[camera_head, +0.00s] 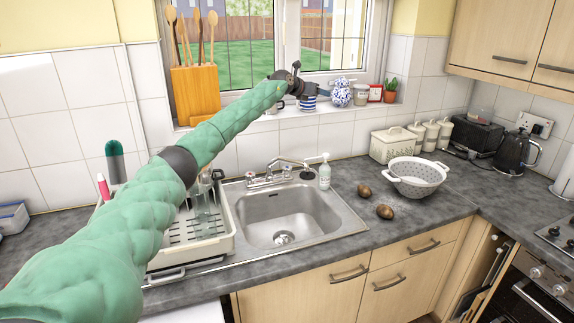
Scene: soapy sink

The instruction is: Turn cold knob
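The metal tap (285,163) stands at the back edge of the sink (285,215), its spout reaching right. A knob (250,178) shows at the tap's left end; I cannot tell which knob is the cold one. My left arm comes in from the lower left across the drainer. My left gripper (318,88) is up by the window sill, above and apart from the tap. It is small and seen from behind, so its opening is unclear. My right gripper is out of the frame.
A soap bottle (324,172) stands right of the tap. A dish rack (212,235) is left of the sink, partly behind my arm. A white colander (416,176) and potatoes (385,211) lie right. Jars (341,94) line the sill. The sink basin is empty.

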